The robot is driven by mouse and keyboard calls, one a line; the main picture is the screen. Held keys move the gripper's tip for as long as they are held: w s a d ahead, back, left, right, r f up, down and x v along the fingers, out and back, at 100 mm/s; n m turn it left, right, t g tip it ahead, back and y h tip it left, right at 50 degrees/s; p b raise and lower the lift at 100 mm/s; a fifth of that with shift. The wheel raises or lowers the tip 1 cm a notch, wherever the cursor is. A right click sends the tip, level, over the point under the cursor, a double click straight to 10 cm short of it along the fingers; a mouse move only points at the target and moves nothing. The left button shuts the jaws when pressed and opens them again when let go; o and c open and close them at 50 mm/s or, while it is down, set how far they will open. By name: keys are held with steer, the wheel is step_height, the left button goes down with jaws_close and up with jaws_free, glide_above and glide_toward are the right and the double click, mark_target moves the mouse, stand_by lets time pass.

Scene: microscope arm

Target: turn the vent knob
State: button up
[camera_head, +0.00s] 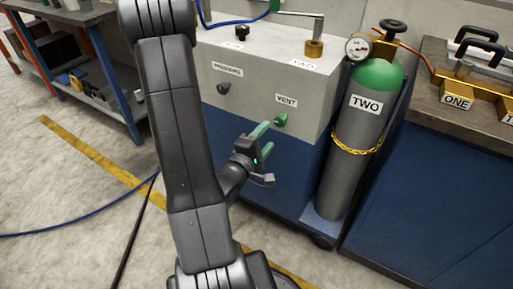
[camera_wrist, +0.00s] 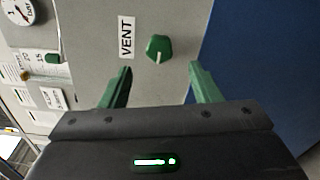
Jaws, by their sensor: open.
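The vent knob is a small green knob (camera_head: 281,120) on the front of the grey box, just below the label VENT (camera_head: 286,100). In the wrist view the green knob (camera_wrist: 158,47) lies beyond the fingertips, a little left of midway between them, with the VENT label (camera_wrist: 127,38) to its left. My gripper (camera_head: 264,133) has green fingers and is just left of the knob in the head view. In the wrist view my gripper (camera_wrist: 160,72) is open and empty, apart from the knob. My arm covers part of the box's left side.
A dark knob (camera_head: 223,88) sits under another label on the same grey panel (camera_head: 250,92). A green-topped gas cylinder (camera_head: 352,135) labelled TWO stands right of the box, held by a yellow chain. A workbench (camera_head: 440,150) is at right. Hoses lie on the floor at left.

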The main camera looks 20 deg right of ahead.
mark_target(279, 123)
steer(key=shift+v, duration=2.45)
steer(key=shift+w+d, duration=0.1)
steer(key=shift+d, duration=0.05)
steer(key=x, duration=1.3)
steer(key=shift+w+d, duration=0.15)
steer(key=shift+d, duration=0.1)
steer(key=shift+a, duration=0.1)
